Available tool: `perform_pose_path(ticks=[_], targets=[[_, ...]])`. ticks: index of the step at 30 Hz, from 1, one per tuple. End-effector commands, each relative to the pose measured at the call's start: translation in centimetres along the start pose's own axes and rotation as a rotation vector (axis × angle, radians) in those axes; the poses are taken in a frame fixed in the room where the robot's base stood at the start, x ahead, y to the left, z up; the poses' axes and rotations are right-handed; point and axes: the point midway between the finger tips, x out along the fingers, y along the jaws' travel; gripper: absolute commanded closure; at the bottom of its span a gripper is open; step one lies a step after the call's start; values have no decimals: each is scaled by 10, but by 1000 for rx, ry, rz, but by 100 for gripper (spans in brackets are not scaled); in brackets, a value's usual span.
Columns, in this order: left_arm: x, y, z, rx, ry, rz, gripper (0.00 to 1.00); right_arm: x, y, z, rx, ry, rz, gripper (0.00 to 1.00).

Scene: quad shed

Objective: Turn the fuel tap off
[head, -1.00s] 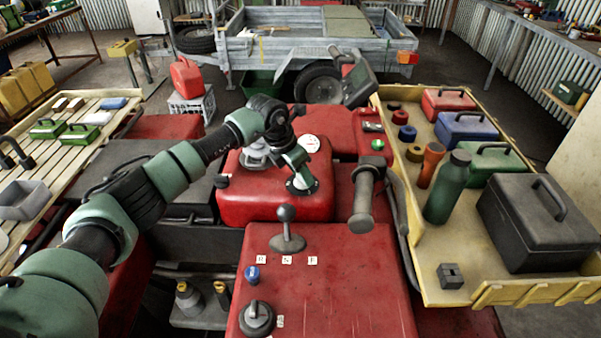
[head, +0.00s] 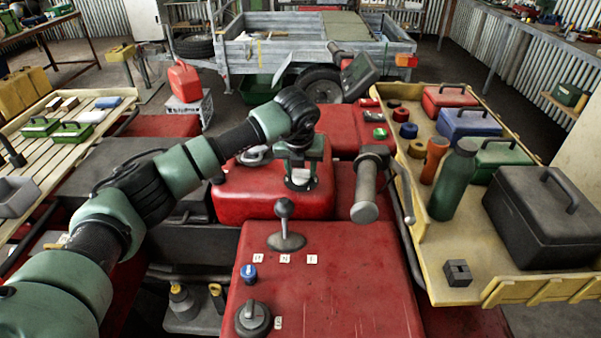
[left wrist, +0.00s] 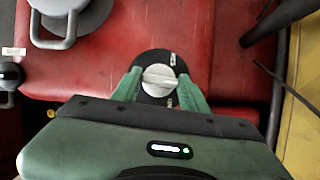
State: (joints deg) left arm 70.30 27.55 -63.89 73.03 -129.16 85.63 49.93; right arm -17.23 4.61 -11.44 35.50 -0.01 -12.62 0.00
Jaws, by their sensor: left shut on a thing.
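The fuel tap (left wrist: 159,77) is a silver knob on a round black plate with small white markings, set in the red bodywork. My left gripper (left wrist: 160,82) is shut on the silver knob, one green finger at each side. The knob's bar lies roughly crosswise in the left wrist view. In the head view my left gripper (head: 300,178) reaches down onto the red tank (head: 260,205) and mostly hides the tap. My right gripper is not in view.
A gear lever (head: 284,212), a blue knob (head: 249,272) and a dark rotary switch (head: 253,317) stand on the nearer red panel. A handlebar grip (head: 365,195) is to the right. A yellowish rack (head: 455,292) holds boxes and a green bottle (head: 453,182).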

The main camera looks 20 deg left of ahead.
Motion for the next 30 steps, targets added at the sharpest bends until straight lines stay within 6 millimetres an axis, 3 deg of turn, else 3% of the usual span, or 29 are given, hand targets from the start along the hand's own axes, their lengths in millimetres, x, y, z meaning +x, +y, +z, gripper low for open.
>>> perform_pose_path(ticks=[22,23,24,30], targets=[[-1,0,1,-78,-1,30,97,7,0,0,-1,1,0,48],[-1,0,1,-78,-1,30,48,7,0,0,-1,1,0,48],[-1,0,1,-78,-1,30,37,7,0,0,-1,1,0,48],[0,0,1,-77,0,31,35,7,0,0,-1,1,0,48]])
